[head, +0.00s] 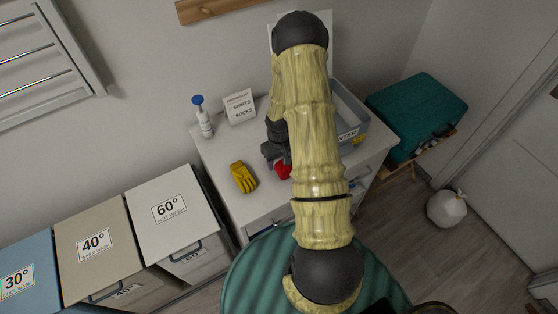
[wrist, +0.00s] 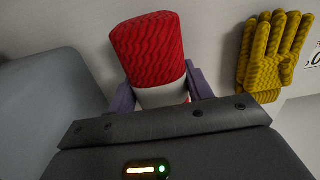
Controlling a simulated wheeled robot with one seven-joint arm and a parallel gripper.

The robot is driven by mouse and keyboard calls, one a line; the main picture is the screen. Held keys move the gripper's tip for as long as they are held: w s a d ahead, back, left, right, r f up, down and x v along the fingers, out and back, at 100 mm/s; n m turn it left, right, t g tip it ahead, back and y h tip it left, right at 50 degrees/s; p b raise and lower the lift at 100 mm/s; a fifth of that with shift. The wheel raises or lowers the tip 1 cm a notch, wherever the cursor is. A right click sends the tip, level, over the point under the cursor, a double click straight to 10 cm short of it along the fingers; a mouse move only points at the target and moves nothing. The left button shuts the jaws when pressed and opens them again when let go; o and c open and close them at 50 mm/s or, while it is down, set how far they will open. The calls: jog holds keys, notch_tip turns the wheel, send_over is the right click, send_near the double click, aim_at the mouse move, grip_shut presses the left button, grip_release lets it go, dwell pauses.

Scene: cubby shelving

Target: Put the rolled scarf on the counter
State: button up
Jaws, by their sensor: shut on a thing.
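The rolled scarf is red and ribbed, with a white band around its lower part, and shows in the wrist view (wrist: 150,48). My gripper (wrist: 162,92) is shut on it, with a purple finger on each side of the band. In the head view my gripper (head: 278,156) is over the white counter (head: 222,153), and the scarf (head: 283,171) shows as a red patch partly hidden by my arm. I cannot tell whether the scarf touches the counter top.
A yellow glove (head: 243,177) lies on the counter left of the scarf. A spray bottle (head: 204,121) and a small sign (head: 239,106) stand behind. A grey bin (head: 350,108) sits at right, partly behind my arm. Lidded laundry boxes (head: 172,205) stand left of the counter.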

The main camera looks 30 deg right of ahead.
jog(key=shift+f, duration=0.5)
jog(key=shift+f, duration=0.1)
jog(key=o, duration=1)
jog(key=shift+w+r+b, duration=0.1)
jog(key=shift+r+b, duration=0.2)
jog(key=shift+r, duration=0.45)
jog(key=r+b, duration=0.1)
jog(key=r, duration=0.3)
jog(key=r+b, duration=0.1)
jog(key=r, duration=0.4)
jog(key=shift+s+d+r, duration=0.1)
jog(key=shift+s+r, duration=0.1)
jog(key=shift+r, duration=0.65)
